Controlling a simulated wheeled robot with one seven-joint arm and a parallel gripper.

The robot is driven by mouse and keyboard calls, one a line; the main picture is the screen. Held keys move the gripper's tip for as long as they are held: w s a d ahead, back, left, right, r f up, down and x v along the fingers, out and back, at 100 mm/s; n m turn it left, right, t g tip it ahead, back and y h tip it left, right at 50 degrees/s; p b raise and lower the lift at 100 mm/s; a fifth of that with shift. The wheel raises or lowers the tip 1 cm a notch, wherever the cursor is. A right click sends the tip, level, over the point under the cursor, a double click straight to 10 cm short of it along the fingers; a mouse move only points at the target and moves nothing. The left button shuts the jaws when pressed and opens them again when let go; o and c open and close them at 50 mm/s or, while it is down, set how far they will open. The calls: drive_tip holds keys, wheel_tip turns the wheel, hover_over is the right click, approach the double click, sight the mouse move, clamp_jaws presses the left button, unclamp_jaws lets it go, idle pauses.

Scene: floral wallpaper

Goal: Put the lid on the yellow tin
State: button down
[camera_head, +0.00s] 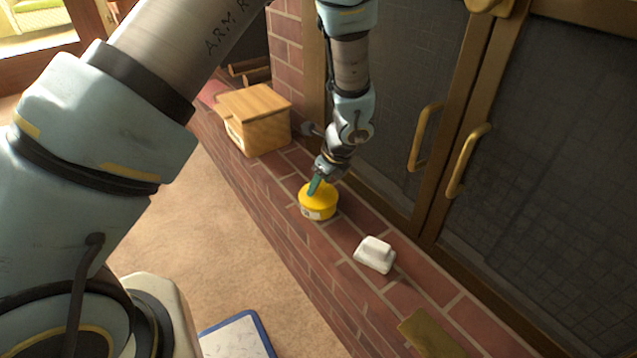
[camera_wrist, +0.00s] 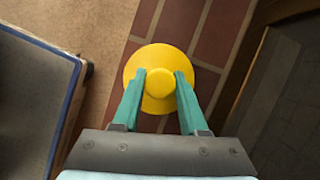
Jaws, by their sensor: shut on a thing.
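The yellow tin (camera_head: 313,212) stands upright on a brick ledge, with a pale label on its side. A round yellow lid (camera_wrist: 158,54) with a round knob (camera_wrist: 159,83) shows from above in the wrist view and hides the tin beneath it. My gripper (camera_head: 314,186) points down at the top of the tin. Its two teal fingers (camera_wrist: 160,80) are shut on the lid's knob, one on each side. In the head view the lid looks to be at the tin's top. I cannot tell whether it is fully seated or slightly above the rim.
A wooden box (camera_head: 255,120) stands further back, to the left. Brass-framed doors with handles (camera_head: 467,160) rise behind the ledge. A blue-edged board (camera_head: 238,338) is below.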

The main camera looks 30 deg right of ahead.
idle(0.3)
unclamp_jaws()
idle(0.6)
drive_tip(key=shift+r+p, duration=3.3)
drive_tip(key=shift+r, duration=0.25)
drive_tip(key=shift+c, duration=0.2)
clamp_jaws()
